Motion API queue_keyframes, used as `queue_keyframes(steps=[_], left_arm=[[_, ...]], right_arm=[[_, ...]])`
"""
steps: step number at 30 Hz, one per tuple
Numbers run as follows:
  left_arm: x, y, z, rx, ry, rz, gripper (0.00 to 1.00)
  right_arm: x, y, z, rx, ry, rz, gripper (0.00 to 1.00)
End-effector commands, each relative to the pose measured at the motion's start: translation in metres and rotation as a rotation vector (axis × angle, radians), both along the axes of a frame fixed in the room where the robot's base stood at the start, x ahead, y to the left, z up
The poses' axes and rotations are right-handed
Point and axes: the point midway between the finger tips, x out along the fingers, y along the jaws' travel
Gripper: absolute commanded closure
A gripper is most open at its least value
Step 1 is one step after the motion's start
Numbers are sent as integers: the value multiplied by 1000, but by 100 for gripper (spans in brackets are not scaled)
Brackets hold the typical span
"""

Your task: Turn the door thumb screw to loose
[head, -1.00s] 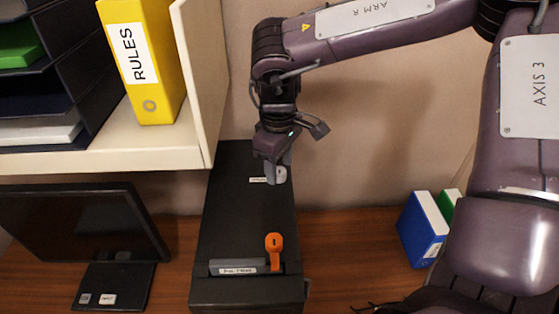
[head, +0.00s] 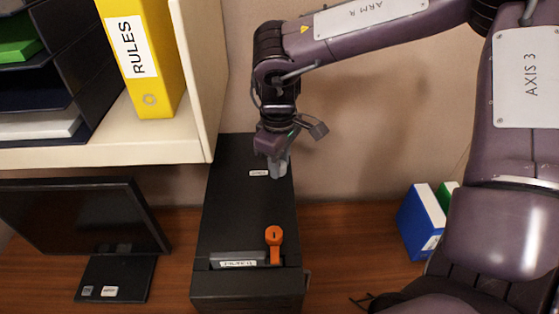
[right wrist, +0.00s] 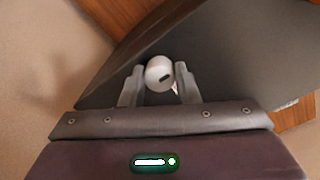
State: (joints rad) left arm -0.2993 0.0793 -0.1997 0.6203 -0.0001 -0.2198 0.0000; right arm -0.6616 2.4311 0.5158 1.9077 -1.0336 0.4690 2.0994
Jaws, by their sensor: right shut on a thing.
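The door thumb screw (right wrist: 159,73) is a pale round knob with a dark mark on its face, on top of a black box-shaped machine (head: 235,215). In the right wrist view it sits between the two grey fingers. My right gripper (head: 279,166) reaches down to the back of the machine's top and is shut on the knob; in the right wrist view its fingertips (right wrist: 159,82) flank the knob. In the head view the fingers hide the knob. A small white label (head: 259,173) lies just left of it, too small to read. My left gripper is out of view.
An orange lever (head: 274,240) stands at the machine's front beside a labelled grey strip (head: 238,263). A monitor (head: 75,225) is on the left. A shelf with a yellow binder (head: 145,60) overhangs the left. Blue and green binders (head: 421,220) stand right; the desk between is clear.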

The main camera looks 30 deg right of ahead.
Motion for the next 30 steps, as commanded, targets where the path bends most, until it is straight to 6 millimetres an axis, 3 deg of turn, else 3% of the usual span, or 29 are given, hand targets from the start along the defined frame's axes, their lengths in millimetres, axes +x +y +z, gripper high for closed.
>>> queue_keyframes(steps=[11, 21, 30], left_arm=[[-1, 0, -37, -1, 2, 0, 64], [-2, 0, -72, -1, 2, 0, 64], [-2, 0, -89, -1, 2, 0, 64]], right_arm=[[1, 0, -5, -1, -6, 190, 94], [1, 0, -4, -2, -5, 507, 94], [1, 0, -2, -1, -4, 791, 94]])
